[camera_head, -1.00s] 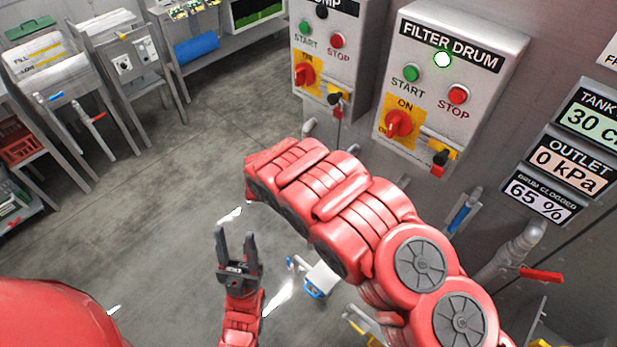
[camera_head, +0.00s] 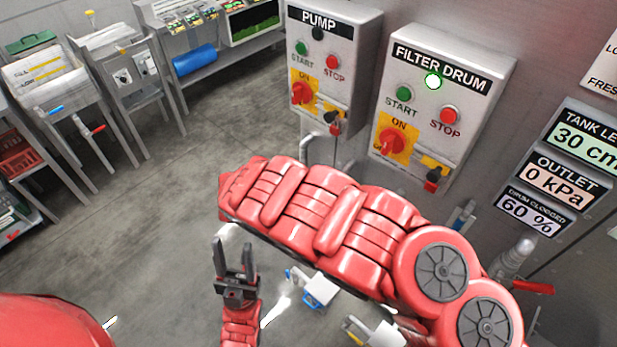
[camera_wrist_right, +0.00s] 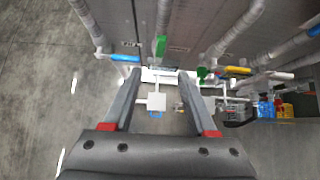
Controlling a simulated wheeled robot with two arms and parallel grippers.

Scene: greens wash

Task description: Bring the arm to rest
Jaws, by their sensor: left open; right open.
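My left gripper (camera_head: 233,248) is open and empty, pointing up at the bottom middle of the head view above the grey floor. My red right arm (camera_head: 310,215) stretches from the lower right across the middle of the head view, below the control boxes. Its gripper does not show there. In the right wrist view my right gripper (camera_wrist_right: 159,78) is open, with two dark fingers apart and nothing held between them. Pipes and a small white box (camera_wrist_right: 156,101) show beyond the fingers.
The pump box (camera_head: 333,70) and filter drum box (camera_head: 440,95), its lamp lit, are on the wall beyond the right arm. Readouts (camera_head: 545,190) are at right. Pipes with coloured handles (camera_wrist_right: 237,70) lie ahead of the right gripper. Open floor (camera_head: 150,225) lies left.

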